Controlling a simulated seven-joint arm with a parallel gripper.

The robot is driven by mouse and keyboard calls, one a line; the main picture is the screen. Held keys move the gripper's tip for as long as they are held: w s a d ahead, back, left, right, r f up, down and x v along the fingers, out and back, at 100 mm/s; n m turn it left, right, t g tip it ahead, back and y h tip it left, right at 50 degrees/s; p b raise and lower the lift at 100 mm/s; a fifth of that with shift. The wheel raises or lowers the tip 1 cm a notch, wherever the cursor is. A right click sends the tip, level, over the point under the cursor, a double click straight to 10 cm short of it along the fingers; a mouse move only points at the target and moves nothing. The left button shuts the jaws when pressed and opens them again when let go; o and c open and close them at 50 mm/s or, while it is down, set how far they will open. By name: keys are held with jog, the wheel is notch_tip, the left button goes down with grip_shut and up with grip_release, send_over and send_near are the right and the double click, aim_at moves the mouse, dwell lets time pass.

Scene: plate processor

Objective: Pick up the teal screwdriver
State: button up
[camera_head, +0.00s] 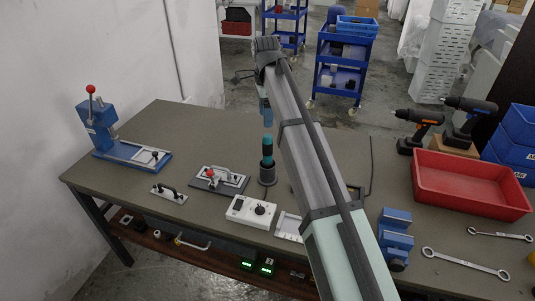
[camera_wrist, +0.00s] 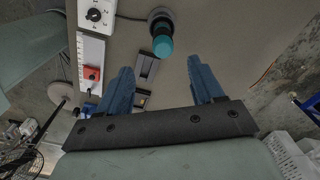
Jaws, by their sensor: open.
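The teal screwdriver (camera_head: 267,150) stands upright, handle up, in a dark round holder (camera_head: 267,174) near the middle of the table. In the wrist view its teal handle end (camera_wrist: 163,46) shows just beyond the fingertips, roughly centred between them; its lower part is hidden in the holder. My gripper (camera_wrist: 164,72) is open and empty, with a blue finger on each side. In the head view my gripper (camera_head: 265,112) is seen edge-on above the screwdriver, apart from it.
A white control box with a dial (camera_head: 251,211) stands in front of the holder. A plate fixture with a red knob (camera_head: 218,180) is to the left, and a blue press (camera_head: 122,150) farther left. A blue vise (camera_head: 395,235) and red tray (camera_head: 471,185) are at right.

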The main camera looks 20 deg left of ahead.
aim_at(267, 146)
jog(key=shift+w+d+f, duration=0.1)
jog(key=shift+w+d, duration=0.05)
jog(key=shift+d, duration=0.1)
jog(key=shift+f, duration=0.35)
notch_tip(267, 146, down, 13)
jog(key=shift+w+a+r, duration=0.1)
jog(key=shift+w, duration=0.05)
grip_shut()
dwell(0.7)
